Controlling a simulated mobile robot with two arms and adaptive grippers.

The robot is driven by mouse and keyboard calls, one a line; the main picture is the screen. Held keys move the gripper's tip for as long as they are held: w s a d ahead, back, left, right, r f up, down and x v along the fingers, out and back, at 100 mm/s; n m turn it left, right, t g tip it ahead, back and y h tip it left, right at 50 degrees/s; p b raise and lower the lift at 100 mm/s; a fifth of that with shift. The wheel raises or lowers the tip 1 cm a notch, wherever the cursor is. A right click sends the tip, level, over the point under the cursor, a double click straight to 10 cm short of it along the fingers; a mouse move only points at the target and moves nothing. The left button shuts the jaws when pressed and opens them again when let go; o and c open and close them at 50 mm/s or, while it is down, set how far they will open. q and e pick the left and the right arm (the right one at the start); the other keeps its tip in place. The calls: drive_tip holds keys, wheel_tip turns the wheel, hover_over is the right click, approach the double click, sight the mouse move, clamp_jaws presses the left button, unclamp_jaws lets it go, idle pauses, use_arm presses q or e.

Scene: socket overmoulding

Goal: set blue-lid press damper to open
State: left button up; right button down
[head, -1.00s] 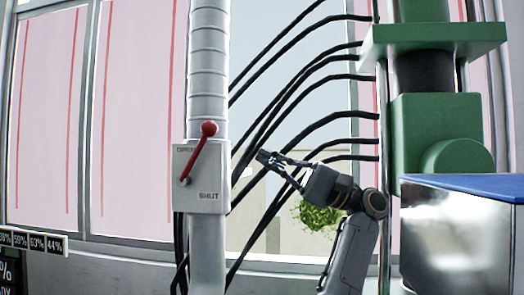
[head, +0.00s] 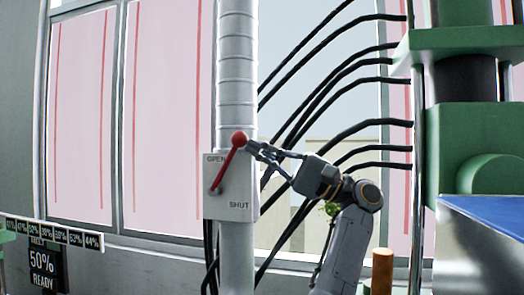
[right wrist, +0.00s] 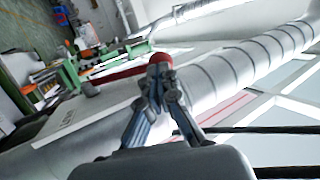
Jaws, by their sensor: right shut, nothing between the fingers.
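The damper is a pale box (head: 230,200) on a ribbed vertical duct, marked OPEN at the top and SHUT at the lower right. Its red lever (head: 228,165) tilts up and to the right from its pivot, with a round red knob (head: 239,138) at the top right of the box. My right gripper (head: 252,148) is shut and empty, its tips close against the knob's right side; contact is hard to tell. In the right wrist view the fingertips (right wrist: 160,68) overlap the red lever (right wrist: 122,75). My left gripper is not in view.
The ribbed duct (head: 237,80) runs up from the box. Black cables (head: 340,125) curve behind my right arm. A green press (head: 465,140) stands at the right, with a blue-topped metal box (head: 490,212) in front. A display reading 50% READY (head: 43,268) is lower left.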

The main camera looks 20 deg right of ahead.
drive_tip(key=shift+h, duration=0.7)
drive_tip(key=shift+w+a+r+p, duration=0.1)
drive_tip(key=shift+w+a+r, duration=0.4)
drive_tip(key=shift+a+r, duration=0.2)
drive_tip(key=shift+w+a+r+p, duration=0.15)
drive_tip(key=shift+w+a+r, duration=0.4)
drive_tip(key=shift+a, duration=0.25)
drive_tip(key=shift+w+a+r+p, duration=0.1)
drive_tip(key=shift+w+a+r, duration=0.35)
drive_tip(key=shift+a+r, duration=0.3)
drive_tip(key=shift+d+f, duration=0.1)
drive_tip(key=shift+d, duration=0.05)
drive_tip(key=v, duration=1.1)
drive_tip(key=shift+d+m, duration=0.3)
drive_tip(key=shift+d, duration=0.1)
